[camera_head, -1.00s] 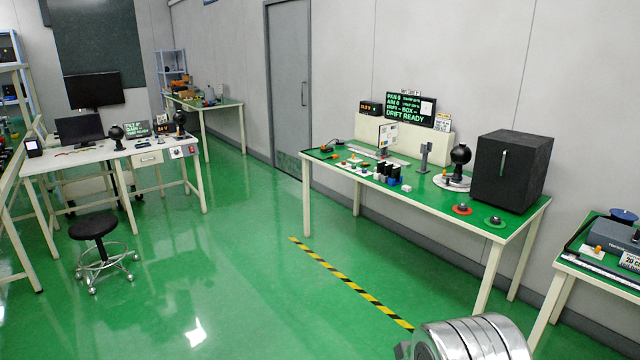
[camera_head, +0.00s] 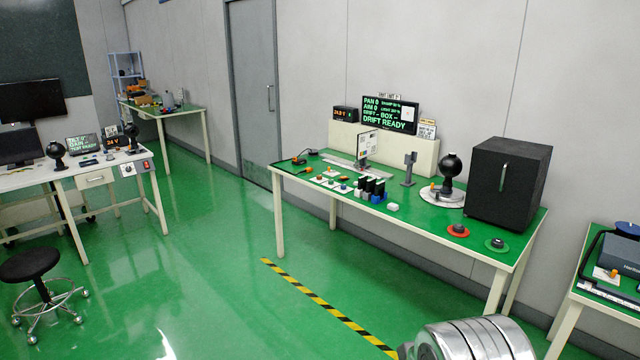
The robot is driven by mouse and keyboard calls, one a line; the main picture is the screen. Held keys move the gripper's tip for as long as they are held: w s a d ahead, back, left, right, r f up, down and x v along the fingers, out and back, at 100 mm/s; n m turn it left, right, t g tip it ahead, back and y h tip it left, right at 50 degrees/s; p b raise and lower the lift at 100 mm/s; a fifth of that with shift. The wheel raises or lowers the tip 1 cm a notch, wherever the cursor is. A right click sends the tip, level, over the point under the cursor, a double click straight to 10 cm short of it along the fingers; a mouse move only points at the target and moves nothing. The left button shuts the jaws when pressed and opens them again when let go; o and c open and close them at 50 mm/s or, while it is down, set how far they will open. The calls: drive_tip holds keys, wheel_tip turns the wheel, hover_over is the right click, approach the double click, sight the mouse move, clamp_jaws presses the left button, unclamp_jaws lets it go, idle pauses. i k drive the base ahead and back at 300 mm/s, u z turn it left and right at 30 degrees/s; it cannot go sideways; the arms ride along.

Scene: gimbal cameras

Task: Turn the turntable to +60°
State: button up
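A white round plate (camera_head: 428,197) lies on the green-topped table along the right wall; it looks like a turntable, but I cannot read an angle on it. A black ball-shaped gimbal camera (camera_head: 451,166) stands on it, with a small orange part at its foot. A display (camera_head: 390,113) behind it shows green text with "PAN 0" and "DRIFT READY". My gripper is not in view; only a silver part of my arm shows at the bottom edge, well short of the table.
A black box (camera_head: 508,183) stands right of the plate. A red-based button (camera_head: 458,231) and a green-based button (camera_head: 496,244) sit at the table's front. A stool (camera_head: 30,267) and a white table (camera_head: 80,167) are at left. Green floor with a striped line (camera_head: 322,304) lies clear between.

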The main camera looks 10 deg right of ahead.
sight(457, 195)
drive_tip(key=z, duration=0.2)
drive_tip(key=i, duration=1.9)
drive_tip(key=z, duration=0.35)
drive_tip(key=i, duration=1.85)
drive_tip(key=z, duration=0.05)
